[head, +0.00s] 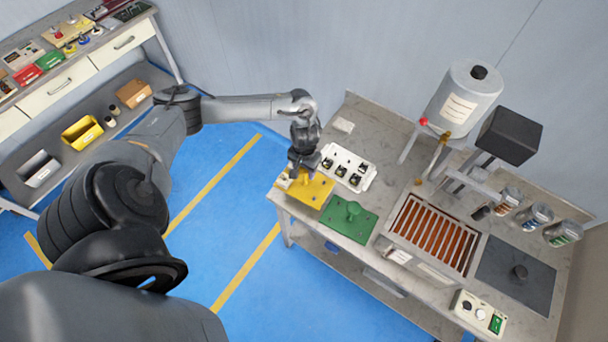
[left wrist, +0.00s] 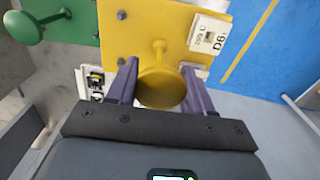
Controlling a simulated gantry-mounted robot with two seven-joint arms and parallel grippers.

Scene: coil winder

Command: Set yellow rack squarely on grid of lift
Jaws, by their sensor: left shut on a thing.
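The yellow rack (head: 318,190) is a flat yellow plate with a round knob on top, at the bench's left end. In the left wrist view the yellow rack (left wrist: 180,20) carries a white label reading D6. My left gripper (head: 303,172) is over it, and the fingers (left wrist: 158,72) are shut on its knob from both sides. I cannot tell whether the plate touches the bench. The slatted grid (head: 435,232), with reddish-brown bars in a metal frame, lies to the right along the bench; it looks like the lift's grid. My right gripper is not in view.
A green plate with a knob (head: 348,222) lies between the yellow rack and the grid. A white tray of black parts (head: 346,167) is behind. A grey tank (head: 465,98), a black box (head: 510,135) and several jars (head: 535,215) stand behind and right of the grid.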

